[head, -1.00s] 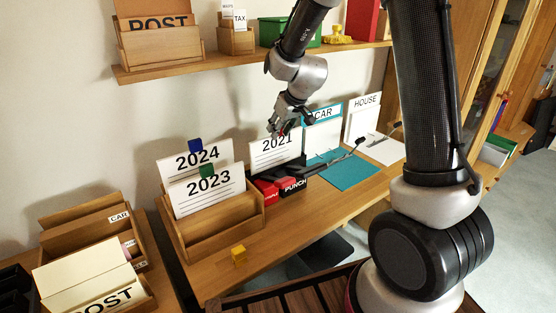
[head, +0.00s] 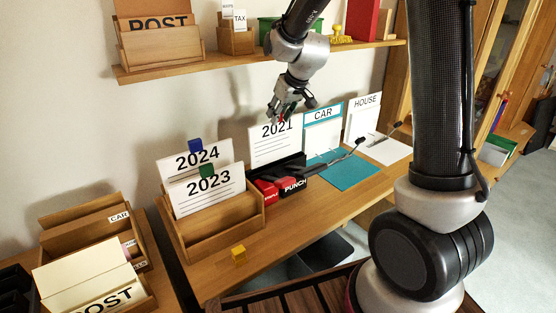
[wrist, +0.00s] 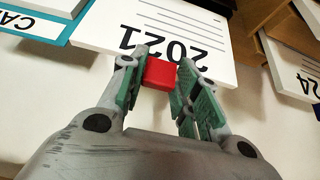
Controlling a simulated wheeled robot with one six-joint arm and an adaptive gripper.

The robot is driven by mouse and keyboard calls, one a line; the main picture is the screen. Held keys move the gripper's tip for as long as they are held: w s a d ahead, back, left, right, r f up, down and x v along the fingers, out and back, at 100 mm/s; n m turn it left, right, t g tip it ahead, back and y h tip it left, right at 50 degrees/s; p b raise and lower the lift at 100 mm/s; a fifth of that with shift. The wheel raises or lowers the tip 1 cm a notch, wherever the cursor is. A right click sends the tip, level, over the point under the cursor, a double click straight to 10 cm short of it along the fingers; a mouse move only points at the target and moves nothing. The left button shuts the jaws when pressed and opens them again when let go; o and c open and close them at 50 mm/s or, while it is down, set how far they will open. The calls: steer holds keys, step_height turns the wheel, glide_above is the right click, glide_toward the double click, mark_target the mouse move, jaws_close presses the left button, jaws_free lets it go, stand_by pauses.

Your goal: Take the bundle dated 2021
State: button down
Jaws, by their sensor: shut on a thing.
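The bundle dated 2021 (head: 275,145) is a white sheet stack with black lettering, upright above a black holder (head: 292,163) on the desk. It also shows upside down in the wrist view (wrist: 185,28). A red block-shaped clip (wrist: 159,73) sits at its top edge. My gripper (head: 283,112) is shut on this red clip; its green-padded fingers (wrist: 158,80) are on either side of it. The bundle's lower edge is close to the holder; I cannot tell whether it is clear of it.
Bundles 2024 (head: 190,158) with a blue clip and 2023 (head: 205,190) with a green clip stand in a wooden rack (head: 230,221). CAR (head: 322,137) and HOUSE (head: 362,115) bundles stand to the right. A red-and-black punch (head: 292,186) lies in front. A shelf (head: 185,68) runs above.

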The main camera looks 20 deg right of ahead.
steer(key=shift+r, duration=1.6)
